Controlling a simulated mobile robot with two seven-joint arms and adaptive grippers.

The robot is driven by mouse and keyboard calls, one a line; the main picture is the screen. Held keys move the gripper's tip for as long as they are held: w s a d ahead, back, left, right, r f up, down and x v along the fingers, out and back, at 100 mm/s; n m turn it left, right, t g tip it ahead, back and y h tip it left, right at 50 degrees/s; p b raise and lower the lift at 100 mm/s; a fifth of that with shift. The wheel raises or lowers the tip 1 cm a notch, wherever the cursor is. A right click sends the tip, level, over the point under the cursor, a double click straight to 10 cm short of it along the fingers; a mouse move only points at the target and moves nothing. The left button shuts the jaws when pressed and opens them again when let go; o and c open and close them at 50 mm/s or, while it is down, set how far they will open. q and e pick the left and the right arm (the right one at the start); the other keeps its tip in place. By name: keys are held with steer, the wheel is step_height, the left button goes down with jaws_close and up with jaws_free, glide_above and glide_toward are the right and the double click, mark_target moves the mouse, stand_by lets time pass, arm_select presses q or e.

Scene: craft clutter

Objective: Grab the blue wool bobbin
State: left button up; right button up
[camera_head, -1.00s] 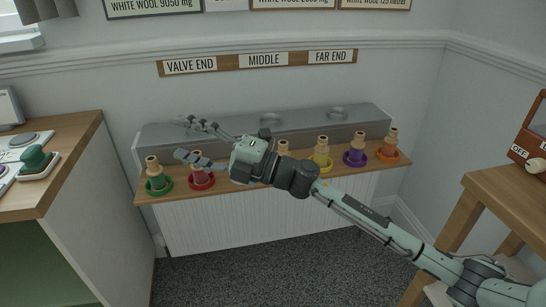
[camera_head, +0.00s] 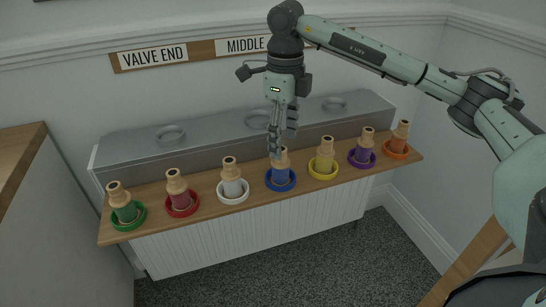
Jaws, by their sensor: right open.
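The blue wool bobbin (camera_head: 281,176) stands upright in a blue dish (camera_head: 291,186) near the middle of the wooden shelf. It has a pale wooden top and blue wool lower down. My right gripper (camera_head: 275,150) points down from above, with its fingers at the bobbin's top. The fingers are open and hide part of the top; I cannot tell whether they touch it. My left gripper is not in view.
On the wooden shelf (camera_head: 208,207), a white bobbin (camera_head: 232,186) stands to the left and a yellow bobbin (camera_head: 324,160) to the right. Green, red, purple and orange bobbins stand further out. A grey metal box (camera_head: 210,143) with lids runs behind.

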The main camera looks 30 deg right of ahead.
mark_target(280, 164)
steer(key=shift+w+f, duration=0.2)
steer(key=shift+f, duration=0.1)
step_height(280, 164, down, 7)
steer(key=shift+a+f, duration=0.15)
steer(key=c, duration=1.2)
steer(key=shift+w, duration=0.1)
